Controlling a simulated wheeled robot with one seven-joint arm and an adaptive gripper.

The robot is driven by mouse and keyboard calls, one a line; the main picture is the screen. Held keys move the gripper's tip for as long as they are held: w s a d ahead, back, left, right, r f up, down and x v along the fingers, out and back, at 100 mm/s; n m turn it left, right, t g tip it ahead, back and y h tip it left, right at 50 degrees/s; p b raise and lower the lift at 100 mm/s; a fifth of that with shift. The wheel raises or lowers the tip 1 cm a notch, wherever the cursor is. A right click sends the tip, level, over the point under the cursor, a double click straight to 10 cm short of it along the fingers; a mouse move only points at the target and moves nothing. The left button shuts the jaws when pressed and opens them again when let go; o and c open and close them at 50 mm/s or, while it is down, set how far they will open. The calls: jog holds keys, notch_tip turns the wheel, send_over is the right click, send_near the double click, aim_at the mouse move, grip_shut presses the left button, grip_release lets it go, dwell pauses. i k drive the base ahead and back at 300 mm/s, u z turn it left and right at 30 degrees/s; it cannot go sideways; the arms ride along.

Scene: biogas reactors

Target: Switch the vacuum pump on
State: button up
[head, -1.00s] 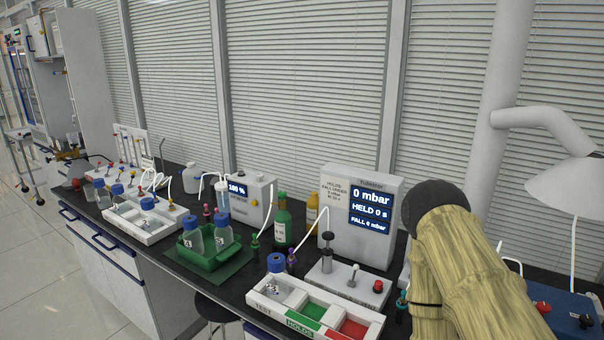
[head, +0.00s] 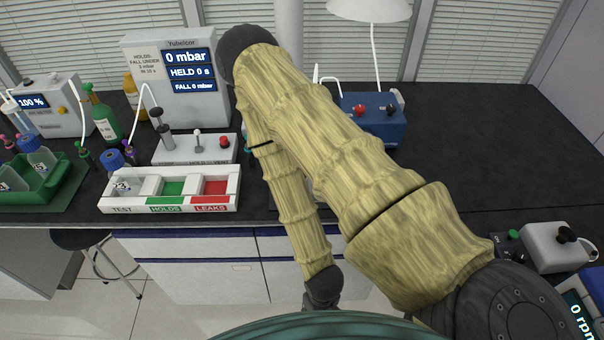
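A blue box-shaped unit (head: 373,128) with a red knob (head: 360,110) and a black knob (head: 391,109) stands on the dark bench right of centre, partly behind my arm. It may be the vacuum pump, but I can read no label on it. The grey-white display unit (head: 140,62) at the back left reads 0 mbar and HELD 0 s. My arm crosses the middle of the view and bends down to a dark wrist joint low in the picture, in front of the bench. My gripper is not visible.
A white tray (head: 106,204) with TEST, HOLDS and LEAKS sections sits left of my arm, a white valve block (head: 180,158) behind it. A grey-white device (head: 550,250) stands at the lower right. The bench right of the blue unit (head: 470,125) is clear.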

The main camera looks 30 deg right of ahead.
aim_at(360, 108)
jog(key=z, duration=1.05)
